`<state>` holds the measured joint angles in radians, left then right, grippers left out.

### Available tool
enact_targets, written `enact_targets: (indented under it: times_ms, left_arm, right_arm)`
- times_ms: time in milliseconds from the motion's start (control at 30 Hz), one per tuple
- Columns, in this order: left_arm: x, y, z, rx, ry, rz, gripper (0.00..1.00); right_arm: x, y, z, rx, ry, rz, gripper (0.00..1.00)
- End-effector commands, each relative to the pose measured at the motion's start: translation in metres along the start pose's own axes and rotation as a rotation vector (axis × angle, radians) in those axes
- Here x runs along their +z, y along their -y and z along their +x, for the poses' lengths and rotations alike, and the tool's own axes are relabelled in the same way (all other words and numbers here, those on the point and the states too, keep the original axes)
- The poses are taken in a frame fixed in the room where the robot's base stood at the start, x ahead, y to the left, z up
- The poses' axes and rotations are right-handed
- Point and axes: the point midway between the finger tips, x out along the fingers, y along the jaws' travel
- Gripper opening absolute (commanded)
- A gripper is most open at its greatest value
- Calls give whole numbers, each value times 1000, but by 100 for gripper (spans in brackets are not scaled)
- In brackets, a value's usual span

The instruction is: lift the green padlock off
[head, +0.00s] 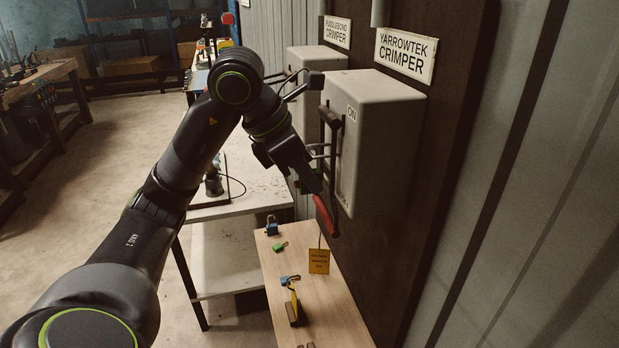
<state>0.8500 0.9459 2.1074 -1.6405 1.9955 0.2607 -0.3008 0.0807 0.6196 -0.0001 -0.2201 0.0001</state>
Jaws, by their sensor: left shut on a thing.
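A small green padlock (279,247) lies on the narrow wooden table, apart from my gripper. The fingertips are small and dark, so the exact contact is hard to see. A yellow tag (319,262) hangs on a string just below the red handle. My right gripper is not in view.
The wooden table (262,270) also holds a dark blue padlock (271,229) and another blue padlock (286,281) beside a yellow tag. A second grey box (312,60), under the Puddlebond crimper sign, is farther back. A white workbench (246,178) stands left of the boxes.

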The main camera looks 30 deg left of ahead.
Motion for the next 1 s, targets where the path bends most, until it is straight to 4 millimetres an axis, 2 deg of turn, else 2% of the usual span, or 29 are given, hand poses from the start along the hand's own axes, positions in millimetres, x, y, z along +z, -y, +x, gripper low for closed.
enact_targets:
  times_ms: [367,700,1000]
  left_arm:
    - [1,-1,-4,1,1,1,0]
    - [4,-5,-18,0,1,2,0]
    - [1,-6,-17,-3,1,6,0]
  right_arm:
    - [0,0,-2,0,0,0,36]
    - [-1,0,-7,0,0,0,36]
    - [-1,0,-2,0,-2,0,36]
